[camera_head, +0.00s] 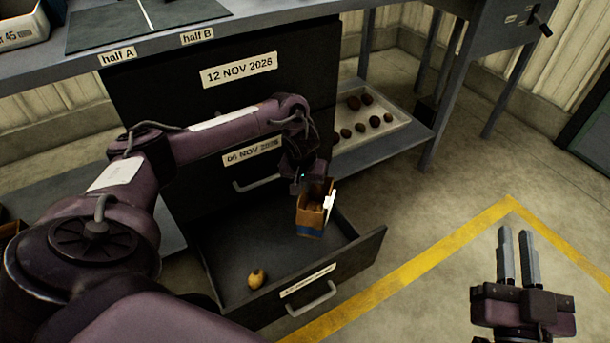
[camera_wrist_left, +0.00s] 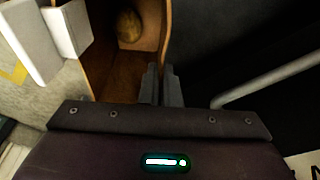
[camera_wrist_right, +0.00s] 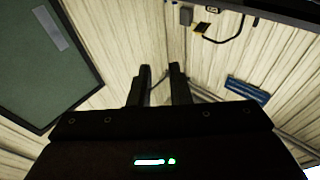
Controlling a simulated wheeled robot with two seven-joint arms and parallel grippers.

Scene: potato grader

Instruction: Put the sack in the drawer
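The brown sack (camera_head: 312,213) has a blue band at its base and a white tag at its side. It is upright and open at the top, and a potato (camera_wrist_left: 130,24) shows inside it. My left gripper (camera_head: 308,180) is shut on one wall of the sack; the left wrist view shows that wall between the fingers (camera_wrist_left: 161,84). The sack appears over the open bottom drawer (camera_head: 237,239); whether its base touches the drawer floor I cannot tell. My right gripper (camera_head: 518,257) is open and empty, over the floor at the right.
A yellow potato (camera_head: 257,278) lies in the drawer near its front. Two shut drawers with date labels (camera_head: 238,70) are above. A tray (camera_head: 398,123) of dark potatoes stands on the lower shelf at right. The floor right of the drawer is clear.

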